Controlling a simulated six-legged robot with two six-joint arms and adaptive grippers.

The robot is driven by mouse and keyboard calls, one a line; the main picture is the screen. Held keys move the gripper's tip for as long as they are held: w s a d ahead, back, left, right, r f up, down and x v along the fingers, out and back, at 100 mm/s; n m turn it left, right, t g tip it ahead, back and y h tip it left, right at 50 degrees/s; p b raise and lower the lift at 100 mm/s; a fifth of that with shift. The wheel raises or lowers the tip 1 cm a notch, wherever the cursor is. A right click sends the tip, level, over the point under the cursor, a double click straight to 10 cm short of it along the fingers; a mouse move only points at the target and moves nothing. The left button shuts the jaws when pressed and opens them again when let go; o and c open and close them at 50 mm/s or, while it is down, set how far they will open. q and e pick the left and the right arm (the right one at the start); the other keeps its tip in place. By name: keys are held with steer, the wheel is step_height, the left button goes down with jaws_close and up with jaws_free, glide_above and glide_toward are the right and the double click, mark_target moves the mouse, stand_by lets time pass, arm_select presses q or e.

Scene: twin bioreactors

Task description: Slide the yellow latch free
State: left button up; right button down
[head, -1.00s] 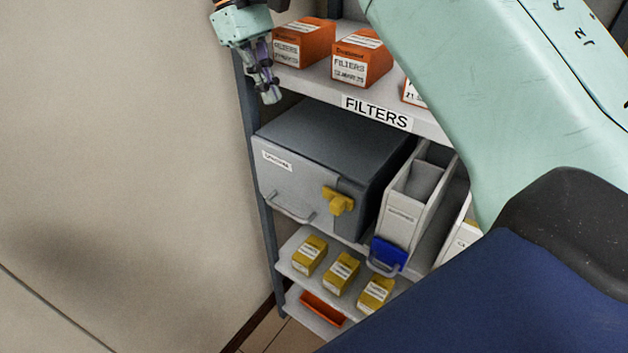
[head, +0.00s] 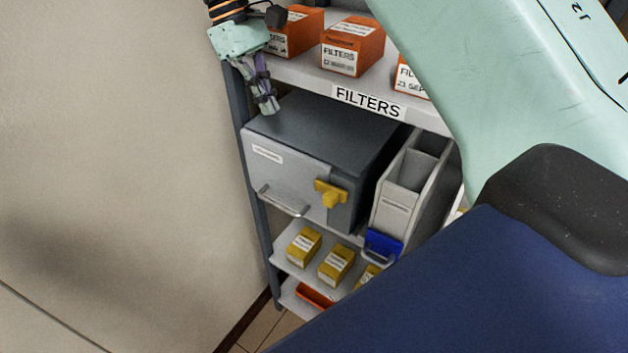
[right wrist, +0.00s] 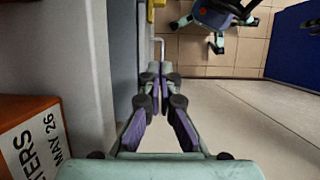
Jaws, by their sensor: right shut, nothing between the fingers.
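The yellow latch (head: 331,193) sits on the front right edge of a grey box (head: 300,170) on the middle shelf. It also shows at the top of the right wrist view (right wrist: 155,8), cut by the frame edge. My right gripper (head: 268,108) is in front of the box's upper left, above and left of the latch and apart from it. In the right wrist view the right gripper's fingers (right wrist: 160,72) are together, with nothing between them. My left gripper is not in view.
Orange filter boxes (head: 352,47) stand on the shelf above, labelled FILTERS (head: 368,102). A metal handle (head: 283,202) is on the box front. Yellow boxes (head: 336,264) lie below. A bare wall (head: 120,150) is at left.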

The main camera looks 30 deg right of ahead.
mark_target(327, 195)
steer(key=p+x, duration=0.1)
steer(key=x, duration=1.5)
steer(key=s, duration=0.1)
steer(key=s+d+p, duration=0.1)
steer(key=shift+s+r, duration=0.15)
steer(key=shift+s, duration=0.2)
steer(key=shift+s+d, duration=0.25)
steer(key=shift+s, duration=0.3)
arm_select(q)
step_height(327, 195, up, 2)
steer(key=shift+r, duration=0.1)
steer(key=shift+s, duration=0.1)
